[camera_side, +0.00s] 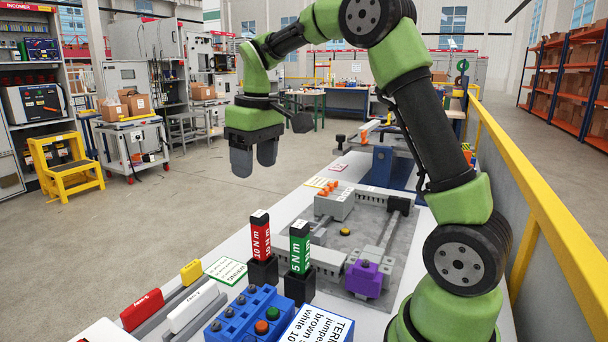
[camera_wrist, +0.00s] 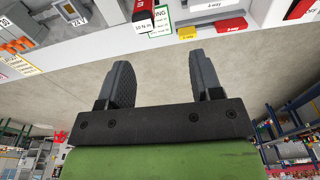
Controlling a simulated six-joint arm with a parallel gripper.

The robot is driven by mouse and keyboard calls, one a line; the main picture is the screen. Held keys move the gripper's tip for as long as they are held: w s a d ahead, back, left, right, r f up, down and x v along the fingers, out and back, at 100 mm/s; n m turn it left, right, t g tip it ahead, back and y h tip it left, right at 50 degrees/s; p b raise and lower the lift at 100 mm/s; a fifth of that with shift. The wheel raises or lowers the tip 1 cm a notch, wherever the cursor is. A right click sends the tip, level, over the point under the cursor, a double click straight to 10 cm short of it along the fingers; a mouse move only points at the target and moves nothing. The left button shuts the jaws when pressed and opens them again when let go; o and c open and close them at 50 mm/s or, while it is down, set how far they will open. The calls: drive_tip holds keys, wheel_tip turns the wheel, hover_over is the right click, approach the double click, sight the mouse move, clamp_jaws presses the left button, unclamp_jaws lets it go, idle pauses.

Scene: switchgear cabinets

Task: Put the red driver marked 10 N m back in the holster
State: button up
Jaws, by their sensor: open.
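The red driver (camera_side: 261,238) marked 10 N m stands upright in a black square block (camera_side: 263,272) that looks like a holster, on the white bench. A green driver (camera_side: 299,247) marked 5 N m stands upright in a similar black block (camera_side: 299,288) to its right. My gripper (camera_side: 254,162) is open and empty, in the air above and beyond the red driver, apart from it. In the wrist view, the fingers (camera_wrist: 162,80) are spread with nothing between them, and the red driver (camera_wrist: 143,14) shows at the top edge.
Red, yellow and white labelled fuse-like parts (camera_side: 188,312) and a blue box with buttons (camera_side: 247,318) lie at the front. A grey fixture plate (camera_side: 340,236) with a purple block (camera_side: 365,277) is to the right. A yellow rail (camera_side: 530,175) runs along the right.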

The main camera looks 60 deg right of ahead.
drive_tip(key=s+a+r+m+t+y, duration=0.1)
drive_tip(key=s+a+t, duration=0.2)
drive_tip(key=s, duration=0.6)
drive_tip(key=s+a+r+m+t+y, duration=0.1)
drive_tip(key=s+a+r+m+t, duration=0.1)
drive_tip(key=s+a, duration=0.6)
drive_tip(key=shift+s+a+r+m+t, duration=0.25)
drive_tip(key=shift+s+t, duration=0.35)
drive_tip(key=shift+s, duration=0.35)
